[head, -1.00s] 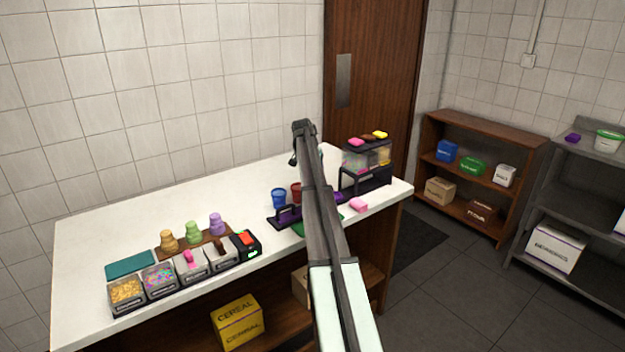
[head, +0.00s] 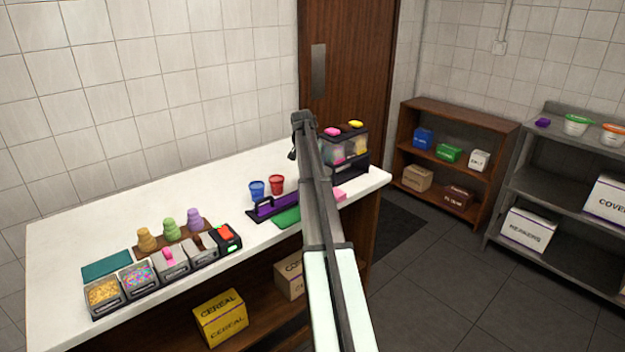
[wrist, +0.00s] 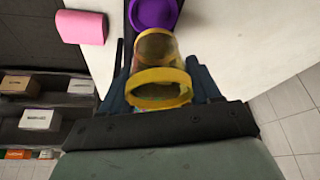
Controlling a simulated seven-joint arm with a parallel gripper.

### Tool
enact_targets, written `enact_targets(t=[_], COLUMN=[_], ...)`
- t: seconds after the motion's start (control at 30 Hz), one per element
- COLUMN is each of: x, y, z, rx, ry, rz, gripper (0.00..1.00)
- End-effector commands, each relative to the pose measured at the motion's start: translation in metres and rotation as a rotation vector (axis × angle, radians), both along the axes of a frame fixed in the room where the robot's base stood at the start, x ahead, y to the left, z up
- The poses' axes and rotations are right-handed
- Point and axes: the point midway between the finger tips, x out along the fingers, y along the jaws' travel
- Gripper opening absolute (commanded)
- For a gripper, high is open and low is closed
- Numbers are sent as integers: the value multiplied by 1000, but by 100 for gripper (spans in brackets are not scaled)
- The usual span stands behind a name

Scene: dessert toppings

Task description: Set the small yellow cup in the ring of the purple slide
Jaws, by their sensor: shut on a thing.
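In the wrist view my gripper (wrist: 160,90) is shut on the small yellow cup (wrist: 160,78), a see-through cup with a yellow rim, with a dark finger on each side. The purple slide (wrist: 153,12) shows just past the cup at the top of that view, its round purple part partly cut off by the frame. In the head view the purple slide (head: 267,207) lies on the white counter with a dark handle, and my arm covers its right part. The cup and my fingertips are hidden behind my arm there. I cannot tell the cup's height above the ring.
On the counter (head: 130,225) a blue cup (head: 257,190) and a red cup (head: 277,184) stand behind the slide. A dispenser (head: 347,160) stands at right, near a pink block (wrist: 81,27). Topping bins (head: 138,279) line the left front.

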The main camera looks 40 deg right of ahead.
Motion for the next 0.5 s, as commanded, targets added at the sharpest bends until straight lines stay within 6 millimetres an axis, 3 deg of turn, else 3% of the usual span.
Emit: enact_targets(t=[0.1,0.5], x=[-1,0], y=[0,0], z=[-19,-57], rx=[1,0], ry=[1,0], rz=[0,-1], gripper=[34,34])
